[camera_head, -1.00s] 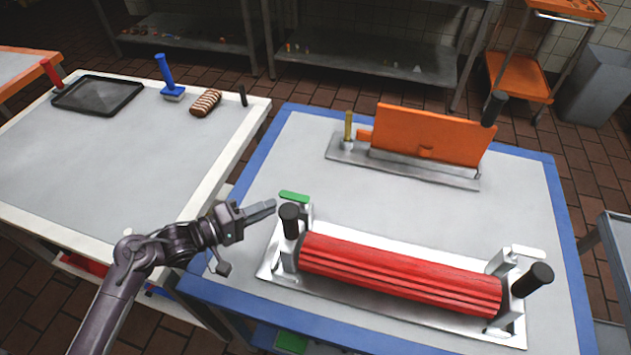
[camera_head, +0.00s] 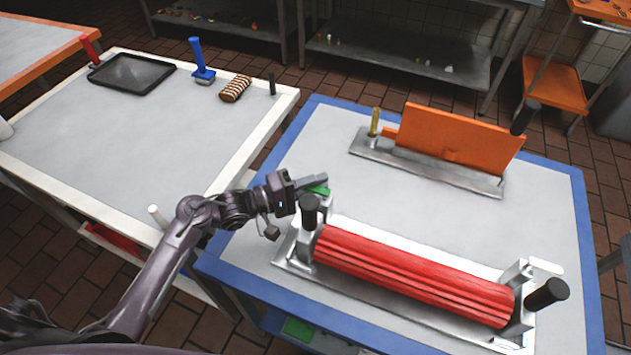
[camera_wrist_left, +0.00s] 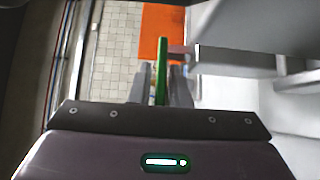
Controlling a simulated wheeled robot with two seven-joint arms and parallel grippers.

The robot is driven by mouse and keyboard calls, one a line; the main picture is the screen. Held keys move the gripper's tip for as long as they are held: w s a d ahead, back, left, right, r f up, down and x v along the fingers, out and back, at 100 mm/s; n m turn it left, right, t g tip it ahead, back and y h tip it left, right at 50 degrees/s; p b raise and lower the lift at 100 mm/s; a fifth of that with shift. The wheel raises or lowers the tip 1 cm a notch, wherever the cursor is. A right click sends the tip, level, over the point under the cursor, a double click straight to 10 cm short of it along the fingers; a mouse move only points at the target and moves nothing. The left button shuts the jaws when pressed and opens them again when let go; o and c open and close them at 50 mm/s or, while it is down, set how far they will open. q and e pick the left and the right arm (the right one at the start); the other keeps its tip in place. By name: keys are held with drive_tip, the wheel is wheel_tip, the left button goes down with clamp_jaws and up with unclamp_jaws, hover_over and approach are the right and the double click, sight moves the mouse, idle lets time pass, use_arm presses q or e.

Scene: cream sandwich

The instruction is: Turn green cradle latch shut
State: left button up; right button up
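The cradle (camera_head: 300,263) is a pale metal frame on the blue-edged table, with a red ridged roller (camera_head: 410,275) lying in it. The green latch (camera_head: 322,191) is a thin bar at its left end, beside a black knob (camera_head: 310,203). My left gripper (camera_head: 314,181) is at the latch and partly hides it. In the left wrist view, the green latch (camera_wrist_left: 162,60) stands between the two fingers (camera_wrist_left: 161,85), which look slightly apart from it, with narrow gaps. Whether either finger touches it is unclear. My right gripper is not in view.
An orange panel (camera_head: 460,137) on a metal base stands behind the cradle. A white latch (camera_head: 546,266) and black handle (camera_head: 547,293) are at the cradle's right end. A table on the left holds a black tray (camera_head: 131,73) and a striped roll (camera_head: 235,88).

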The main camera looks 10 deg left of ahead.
use_arm(q)
clamp_jaws()
drive_tip(key=n+t+y+p, duration=0.1)
drive_tip(key=p, duration=0.1)
drive_tip(key=n+t+y+p, duration=0.1)
drive_tip(key=p, duration=0.1)
drive_tip(key=s+n+t+y+p, duration=0.1)
drive_tip(key=p, duration=0.1)
drive_tip(key=shift+a+r+t, duration=0.15)
drive_tip(key=shift+r+t, duration=0.1)
drive_tip(key=shift+t, duration=0.15)
drive_tip(key=n+t+y+p, duration=0.1)
drive_tip(key=n+y+p, duration=0.1)
drive_tip(key=y, duration=0.1)
drive_tip(key=shift+s+a+f+t+p, duration=0.1)
drive_tip(key=shift+s+f+t+p, duration=0.05)
drive_tip(key=shift+t+p, duration=0.25)
drive_tip(key=shift+s+f+n+t+y, duration=0.1)
drive_tip(key=shift+n+t+y, duration=0.2)
drive_tip(key=shift+n+y, duration=0.25)
unclamp_jaws()
